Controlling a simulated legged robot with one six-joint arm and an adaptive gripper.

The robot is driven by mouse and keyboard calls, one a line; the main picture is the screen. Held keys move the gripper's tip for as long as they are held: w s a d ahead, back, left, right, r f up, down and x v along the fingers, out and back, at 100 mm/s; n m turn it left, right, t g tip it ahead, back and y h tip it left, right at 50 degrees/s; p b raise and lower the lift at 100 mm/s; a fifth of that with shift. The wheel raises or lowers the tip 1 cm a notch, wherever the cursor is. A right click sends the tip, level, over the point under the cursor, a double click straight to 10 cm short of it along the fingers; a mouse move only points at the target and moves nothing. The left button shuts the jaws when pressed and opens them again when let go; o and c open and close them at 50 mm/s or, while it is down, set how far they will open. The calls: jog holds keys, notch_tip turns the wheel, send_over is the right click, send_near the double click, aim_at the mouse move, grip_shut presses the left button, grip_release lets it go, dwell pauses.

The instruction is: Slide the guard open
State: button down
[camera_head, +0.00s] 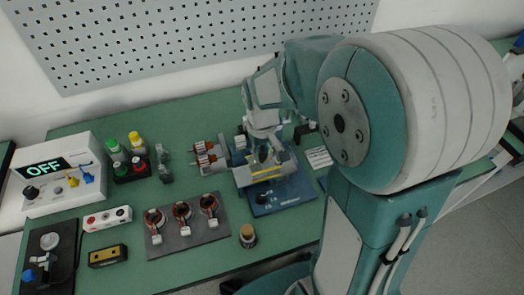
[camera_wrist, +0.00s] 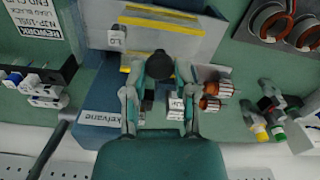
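The guard (camera_wrist: 160,37) is a grey plate with yellow stripes, seen in the wrist view on a blue base (camera_wrist: 98,110). In the head view the guard (camera_head: 266,173) lies over the fixture on the blue base (camera_head: 284,195), partly hidden by my arm. A dark round knob (camera_wrist: 160,66) shows at the guard's edge. My gripper (camera_wrist: 162,72) is above the fixture, its two fingers apart with the knob between the tips. I cannot tell whether the fingers touch the knob. In the head view the fingertips are hard to make out.
A white box with an OFF display (camera_head: 60,175) stands at the left. A plate with several copper-wound stators (camera_head: 188,229) lies in front. Copper-wound parts (camera_head: 208,157) sit beside the fixture. A perforated panel (camera_head: 180,35) rises behind the bench.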

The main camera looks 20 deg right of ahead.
jog(key=shift+a, duration=2.1)
jog(key=shift+d, duration=0.15)
jog(key=shift+c, duration=2.3)
grip_release()
jog(key=shift+o, duration=0.2)
jog(key=shift+a, duration=0.4)
jog(key=shift+d+r, duration=0.25)
jog(key=shift+r, duration=0.2)
notch_tip(320, 180, up, 11)
jog(key=shift+a, duration=0.3)
